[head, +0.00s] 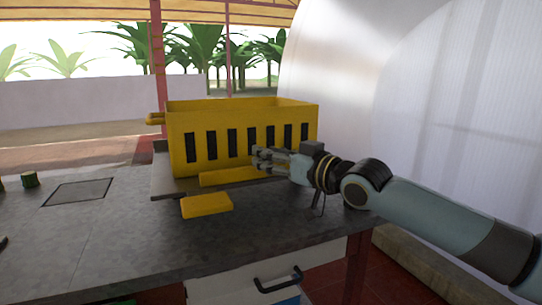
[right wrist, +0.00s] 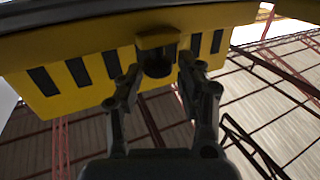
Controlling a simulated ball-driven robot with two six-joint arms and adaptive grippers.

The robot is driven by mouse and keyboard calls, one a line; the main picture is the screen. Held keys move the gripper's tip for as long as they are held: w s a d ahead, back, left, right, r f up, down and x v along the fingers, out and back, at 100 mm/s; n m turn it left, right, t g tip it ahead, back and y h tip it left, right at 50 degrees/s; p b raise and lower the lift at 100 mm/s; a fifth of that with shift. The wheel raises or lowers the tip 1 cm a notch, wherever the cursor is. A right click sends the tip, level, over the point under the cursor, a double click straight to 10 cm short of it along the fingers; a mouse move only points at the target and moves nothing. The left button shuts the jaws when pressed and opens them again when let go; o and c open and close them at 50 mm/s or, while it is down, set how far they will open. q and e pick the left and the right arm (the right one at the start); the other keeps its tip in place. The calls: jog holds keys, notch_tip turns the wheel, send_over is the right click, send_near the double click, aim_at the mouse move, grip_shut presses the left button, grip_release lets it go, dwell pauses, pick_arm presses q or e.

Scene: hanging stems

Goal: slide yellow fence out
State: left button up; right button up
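A yellow slotted box-like fence (head: 209,147), with a row of dark upright slots, stands on the table. A yellow bar (head: 225,178) lies low along its front. My right gripper (head: 262,160) is at the front face, near the bar's right end. In the right wrist view the slotted yellow wall (right wrist: 40,103) fills the upper left. There my right gripper's fingers (right wrist: 160,72) are apart, on either side of a short yellow projecting piece (right wrist: 157,42) with a dark underside. Contact with it cannot be told. My left gripper is not in view.
The grey table (head: 110,240) is mostly clear at the front left. A loose yellow block (head: 207,205) lies before the fence. A drawer with a dark handle (head: 279,280) is below the table edge.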

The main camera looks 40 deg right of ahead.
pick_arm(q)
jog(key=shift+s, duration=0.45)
pick_arm(e)
notch_tip(320, 180, up, 10)
jog(key=shift+f, duration=0.1)
dwell(0.3)
